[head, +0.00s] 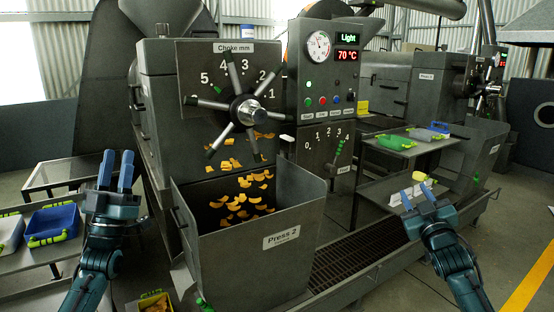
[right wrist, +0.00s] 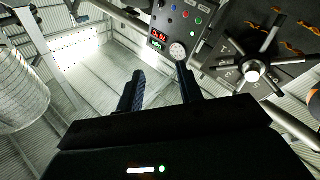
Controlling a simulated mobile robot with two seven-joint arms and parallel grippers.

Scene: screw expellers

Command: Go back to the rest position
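My left gripper (head: 117,162) is raised at the left of the head view, with its two blue fingers pointing up and a gap between them. It is open and empty, left of the press. My right gripper (head: 415,192) is at the lower right of the head view, in front of the bench, also open and empty. In the right wrist view, the right gripper's fingers (right wrist: 160,85) stand well apart with nothing between them. Both grippers appear clear of the machine.
The Press 2 machine (head: 230,110) has a spoked choke wheel (head: 247,109), a control panel (head: 325,70) reading 70 °C and a hopper (head: 258,262) in front, with orange flakes (head: 240,206). A blue tray (head: 53,222) is at left. A green tray (head: 396,142) is at right.

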